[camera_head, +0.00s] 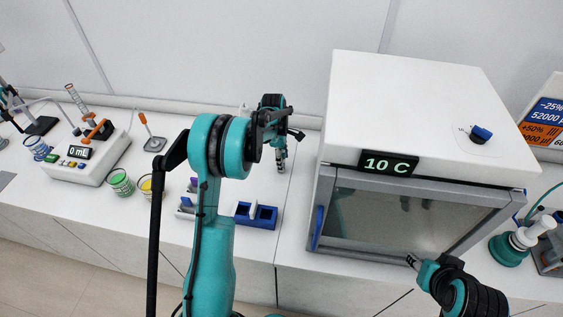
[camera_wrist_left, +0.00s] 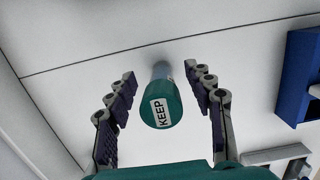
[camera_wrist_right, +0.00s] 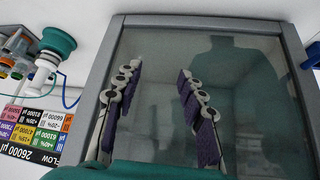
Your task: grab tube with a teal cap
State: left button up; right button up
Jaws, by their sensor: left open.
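The tube with a teal cap (camera_wrist_left: 160,106) is in the left wrist view, between the two fingers of my left gripper (camera_wrist_left: 160,76). The cap's end faces the camera and carries a white "KEEP" label. The fingers are open, with a gap on each side of the cap. The clear tube body behind the cap is mostly hidden. In the head view the left gripper (camera_head: 278,136) is over the bench behind the blue rack, at the tube (camera_head: 281,163). My right gripper (camera_wrist_right: 157,82) is open and empty before the glass door; it also shows in the head view (camera_head: 412,260).
A blue rack (camera_head: 256,215) and a grey rack (camera_head: 185,210) stand near the bench's front edge. A white oven (camera_head: 420,110) reading "10 C" stands to the right. Beakers with green (camera_head: 121,182) and yellow (camera_head: 147,187) contents and a "0 mL" device (camera_head: 85,158) are left.

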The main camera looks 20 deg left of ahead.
pick_arm(q)
jog(key=shift+c, duration=0.9)
jog(key=shift+r, duration=0.1)
jog(key=c, duration=1)
